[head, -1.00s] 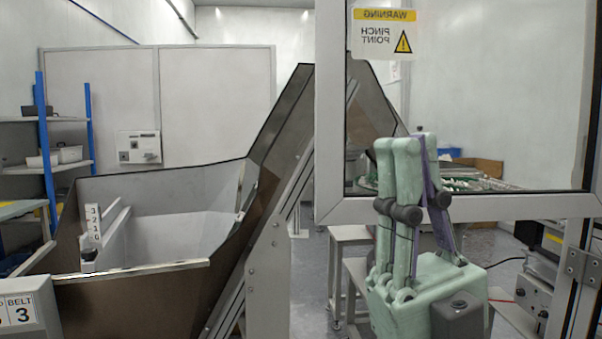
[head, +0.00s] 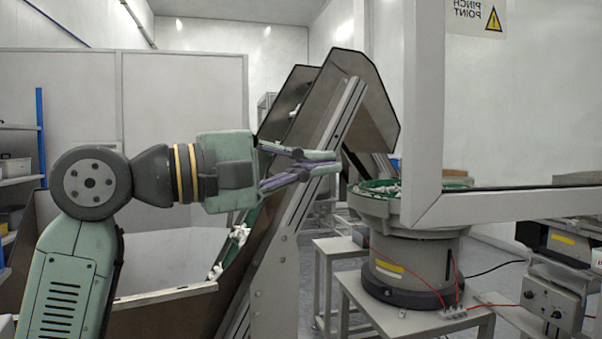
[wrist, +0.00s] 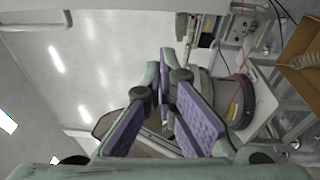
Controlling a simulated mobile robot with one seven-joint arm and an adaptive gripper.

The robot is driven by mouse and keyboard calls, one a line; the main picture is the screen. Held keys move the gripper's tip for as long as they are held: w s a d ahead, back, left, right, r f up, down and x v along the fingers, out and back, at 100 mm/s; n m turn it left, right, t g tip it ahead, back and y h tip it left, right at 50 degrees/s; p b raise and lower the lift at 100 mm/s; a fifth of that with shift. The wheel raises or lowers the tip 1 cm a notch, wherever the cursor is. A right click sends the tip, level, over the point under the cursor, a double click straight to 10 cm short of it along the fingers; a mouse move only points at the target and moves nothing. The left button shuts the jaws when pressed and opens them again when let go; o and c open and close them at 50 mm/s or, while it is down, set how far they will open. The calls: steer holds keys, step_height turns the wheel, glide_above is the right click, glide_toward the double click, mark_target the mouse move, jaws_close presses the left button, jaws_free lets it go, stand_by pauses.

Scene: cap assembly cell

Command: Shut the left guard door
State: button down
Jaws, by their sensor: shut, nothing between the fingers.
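The guard door (head: 424,110) is a clear panel in a pale grey frame, standing open on the right in the head view. Its warning label (head: 476,16) reads mirrored. Its lower rail (head: 510,207) runs right, and its hinge side is out of view. My gripper (head: 337,161) is left of the door's upright edge, pointing right toward it, with a gap in the picture. Its fingers are together and empty. In the wrist view the closed fingers (wrist: 164,58) reach forward; I cannot clearly make out the door there.
A sloped conveyor (head: 300,180) with a dark hopper (head: 165,310) stands behind my gripper. A round bowl feeder (head: 415,262) on a low table (head: 370,305) is seen below the door's corner. A grey control box (head: 555,300) is at lower right.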

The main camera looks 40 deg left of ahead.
steer(key=w+d+y+p, duration=0.1)
steer(key=w+d+p, duration=0.2)
steer(key=w+d, duration=0.2)
steer(key=shift+w+d+f, duration=0.15)
steer(key=shift+w+f, duration=0.25)
steer(key=shift+w, duration=0.25)
stand_by(0.4)
